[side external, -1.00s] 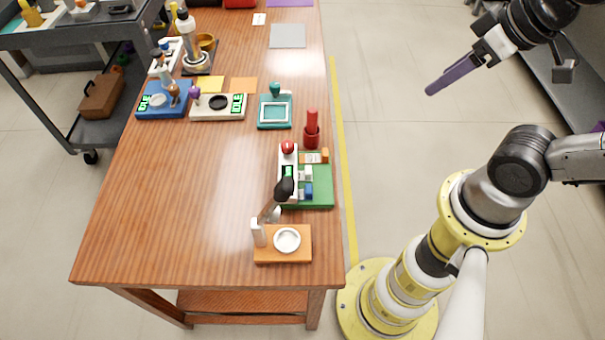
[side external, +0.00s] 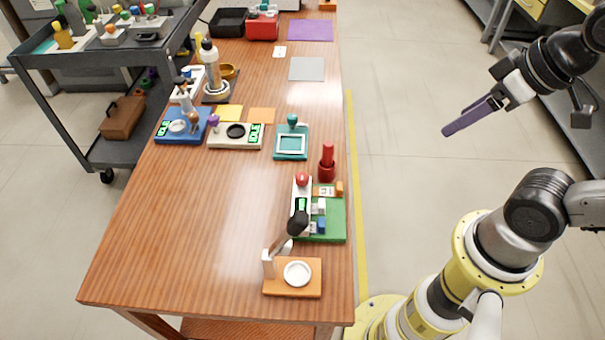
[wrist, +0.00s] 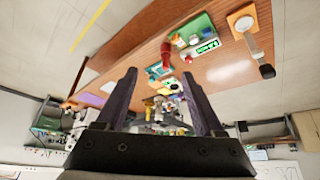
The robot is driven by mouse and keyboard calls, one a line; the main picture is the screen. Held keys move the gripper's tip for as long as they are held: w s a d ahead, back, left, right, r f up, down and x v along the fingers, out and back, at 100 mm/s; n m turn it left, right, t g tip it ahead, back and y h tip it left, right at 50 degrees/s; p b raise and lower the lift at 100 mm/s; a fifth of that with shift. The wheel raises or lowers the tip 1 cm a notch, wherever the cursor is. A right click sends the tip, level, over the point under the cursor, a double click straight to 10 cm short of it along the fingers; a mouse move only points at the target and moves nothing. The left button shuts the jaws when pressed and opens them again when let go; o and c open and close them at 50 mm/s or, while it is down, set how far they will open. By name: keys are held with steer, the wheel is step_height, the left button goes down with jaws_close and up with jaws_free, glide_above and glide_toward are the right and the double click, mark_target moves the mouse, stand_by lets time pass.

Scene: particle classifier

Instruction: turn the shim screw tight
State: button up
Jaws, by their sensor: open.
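My gripper (side external: 452,130) hangs in the air to the right of the table in the side view, well apart from everything. In the wrist view my gripper (wrist: 160,80) shows two dark purple fingers spread apart with nothing between them. I cannot make out which part is the shim screw. A green board (side external: 335,222) near the table's right edge carries a red ball knob (side external: 302,179), a small green display, white blocks and a blue block (side external: 320,226). An orange stand (side external: 312,287) with a white round dish and black-ended lever is at the front.
A red cylinder (side external: 327,164) stands behind the green board. A teal frame (side external: 282,155), a cream device (side external: 225,142) and a blue device (side external: 172,138) sit farther left. A cart (side external: 75,98) stands left. The wooden table's (side external: 190,235) front left is clear.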

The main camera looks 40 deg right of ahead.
steer(key=w+r+n, duration=0.5)
steer(key=w+n, duration=0.1)
steer(key=w, duration=0.1)
steer(key=n+g, duration=0.6)
steer(key=n, duration=0.2)
glide_above(302, 176)
step_height(302, 176, down, 18)
step_height(302, 176, down, 13)
steer(key=shift+r, duration=0.15)
jaws_close()
